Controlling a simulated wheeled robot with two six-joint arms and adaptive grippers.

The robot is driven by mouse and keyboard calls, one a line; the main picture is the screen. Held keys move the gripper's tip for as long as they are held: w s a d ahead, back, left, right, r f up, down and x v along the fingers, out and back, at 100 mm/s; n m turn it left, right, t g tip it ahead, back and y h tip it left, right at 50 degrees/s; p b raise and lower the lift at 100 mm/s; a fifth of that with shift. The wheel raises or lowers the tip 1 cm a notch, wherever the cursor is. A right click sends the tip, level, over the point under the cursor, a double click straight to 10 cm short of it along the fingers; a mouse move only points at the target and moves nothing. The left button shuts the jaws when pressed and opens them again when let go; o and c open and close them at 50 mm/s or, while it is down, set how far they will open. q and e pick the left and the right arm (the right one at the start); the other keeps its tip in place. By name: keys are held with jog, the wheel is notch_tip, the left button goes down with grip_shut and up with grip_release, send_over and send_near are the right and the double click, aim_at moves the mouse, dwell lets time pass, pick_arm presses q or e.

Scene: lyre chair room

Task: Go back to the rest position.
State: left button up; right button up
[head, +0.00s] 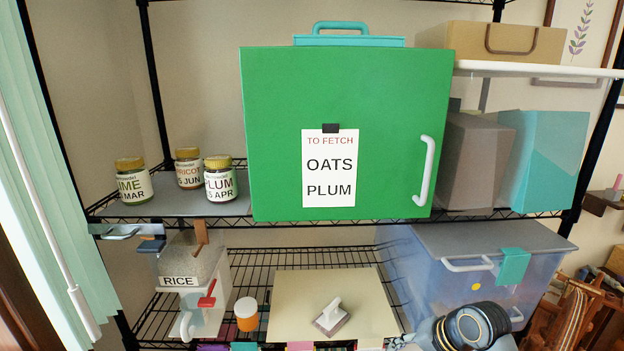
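Neither of my grippers can be made out in the head view. A dark rounded part with a ringed cap shows at the bottom right, in front of the blue bin; it looks like part of my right arm, and no fingertips show on it. No part of my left arm can be made out. The green cabinet door (270,130) with a white handle (425,170) is shut. A note (329,185) on it reads "TO FETCH OATS PLUM". A plum jar (220,180) stands upright on the shelf left of the cabinet.
An apricot jar (188,170) and a lime jar (133,183) stand near the plum jar. Below are a rice dispenser (185,280), an orange jar with a white lid (246,315), a cream box (290,300) and a translucent blue bin (430,285). A curtain (45,190) hangs at left.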

jog(key=s+d+f+n+h, duration=0.15)
jog(key=s+f+n, duration=0.3)
jog(key=s, duration=0.45)
jog(key=s+d+f+n+h, duration=0.1)
jog(key=s+f+n+h, duration=0.3)
jog(key=s, duration=0.5)
notch_tip(320, 180, down, 27)
jog(key=s+d+g, duration=0.2)
jog(key=s+d, duration=0.1)
pick_arm(q)
jog(key=shift+w+a, duration=0.35)
jog(key=shift+w, duration=0.2)
jog(key=shift+w+a, duration=0.3)
jog(key=shift+w, duration=0.2)
pick_arm(e)
jog(key=s+d+f+m+g, duration=0.1)
jog(key=s+f, duration=1.6)
jog(key=s, duration=0.1)
jog(key=shift+s+y, duration=0.35)
